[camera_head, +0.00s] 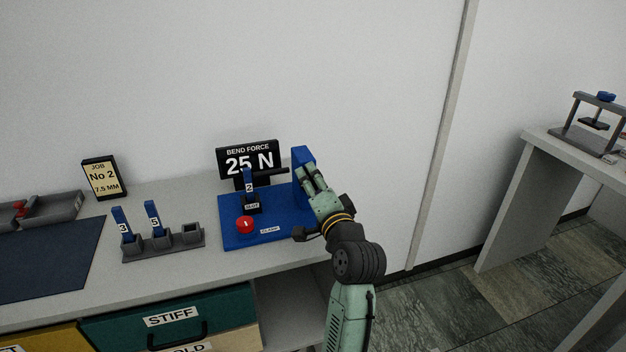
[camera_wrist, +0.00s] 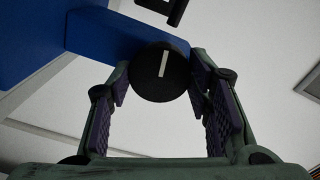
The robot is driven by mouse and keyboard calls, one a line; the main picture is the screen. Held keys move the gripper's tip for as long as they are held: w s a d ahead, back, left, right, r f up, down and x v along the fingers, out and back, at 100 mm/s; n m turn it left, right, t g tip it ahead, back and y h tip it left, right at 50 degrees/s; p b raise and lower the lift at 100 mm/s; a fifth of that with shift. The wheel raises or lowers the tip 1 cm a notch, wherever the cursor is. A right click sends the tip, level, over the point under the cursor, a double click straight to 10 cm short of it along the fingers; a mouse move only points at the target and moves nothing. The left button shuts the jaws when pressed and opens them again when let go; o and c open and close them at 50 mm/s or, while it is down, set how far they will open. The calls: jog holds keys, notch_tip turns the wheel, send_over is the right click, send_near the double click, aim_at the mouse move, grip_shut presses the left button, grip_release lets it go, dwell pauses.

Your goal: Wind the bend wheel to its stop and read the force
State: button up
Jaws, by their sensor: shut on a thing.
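The blue bend press (camera_head: 275,222) stands on the bench, with a blue upright (camera_head: 301,156) at its right and a black rod reaching left from it. Blue strip 2 (camera_head: 249,176) stands in the black slot block. The display (camera_head: 249,160) reads BEND FORCE 25 N. The bend wheel (camera_wrist: 160,72) is a black disc with a white line, close to vertical in the wrist view. My gripper (camera_head: 308,177) is at the upright; it also shows in the wrist view (camera_wrist: 162,88), shut on the wheel. The wheel is hidden in the head view.
A red button (camera_head: 245,224) is on the press base. A rack (camera_head: 162,244) holds strips 3 and 5; its right slot is empty. The job card (camera_head: 102,177) reads No 2, 7.5 MM. A grey tray (camera_head: 62,209) and dark mat (camera_head: 50,262) lie left. Drawers are below.

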jog(key=shift+m, duration=0.4)
jog(key=o, duration=1.1)
jog(key=shift+o, duration=0.2)
jog(key=v, duration=1.2)
